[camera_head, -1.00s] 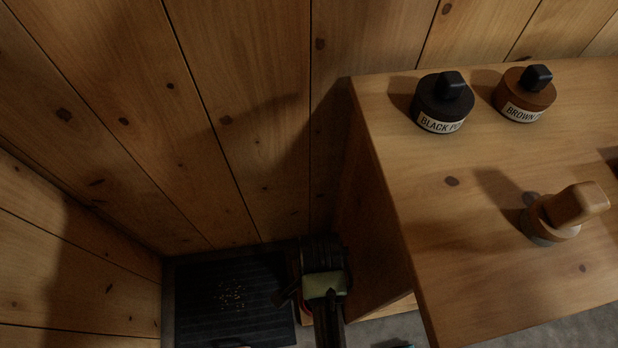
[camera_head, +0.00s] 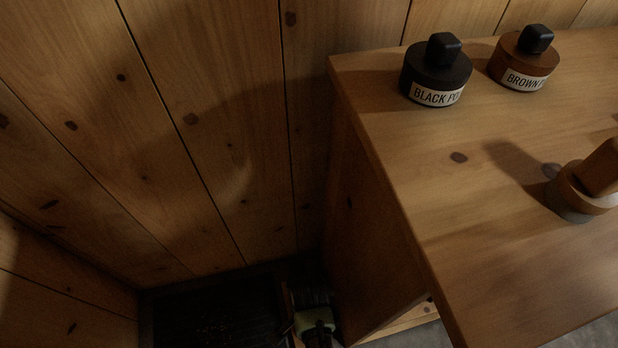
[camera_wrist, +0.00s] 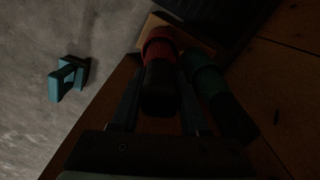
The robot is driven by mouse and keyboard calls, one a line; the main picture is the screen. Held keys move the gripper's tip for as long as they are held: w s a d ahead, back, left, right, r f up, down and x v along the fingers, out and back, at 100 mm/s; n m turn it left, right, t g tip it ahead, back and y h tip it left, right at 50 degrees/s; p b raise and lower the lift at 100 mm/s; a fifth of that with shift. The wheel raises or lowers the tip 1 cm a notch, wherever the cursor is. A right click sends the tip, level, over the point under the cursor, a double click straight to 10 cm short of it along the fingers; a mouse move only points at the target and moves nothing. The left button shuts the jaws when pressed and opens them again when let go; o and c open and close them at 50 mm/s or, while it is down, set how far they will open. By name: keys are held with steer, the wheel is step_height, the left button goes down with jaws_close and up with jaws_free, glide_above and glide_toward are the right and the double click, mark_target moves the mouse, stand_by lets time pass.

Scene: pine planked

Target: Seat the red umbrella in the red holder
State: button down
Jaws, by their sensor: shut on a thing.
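In the wrist view, a red umbrella (camera_wrist: 160,70) with a dark near end lies between the fingers of my gripper (camera_wrist: 158,82), which is shut on it. Its red part runs away from the camera towards a pale wooden edge (camera_wrist: 151,27). The red holder cannot be told apart from the umbrella in this dim view, so I cannot tell whether the umbrella is inside it. A dark green rolled thing (camera_wrist: 212,82) is close beside the right finger. In the head view, the umbrella cannot be made out.
A wooden bench (camera_head: 470,190) stands right of the gripper area, with a black pot (camera_head: 436,75), a brown pot (camera_head: 523,60) and a wooden-handled brush (camera_head: 590,185) on it. A dark ridged tray (camera_head: 210,320) lies left. A teal object (camera_wrist: 68,78) is on the grey floor.

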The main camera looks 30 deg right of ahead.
steer(key=shift+r, duration=0.1)
steer(key=shift+c, duration=2)
jaws_free()
step_height(320, 180, up, 12)
steer(key=p, duration=0.6)
steer(key=shift+p, duration=0.35)
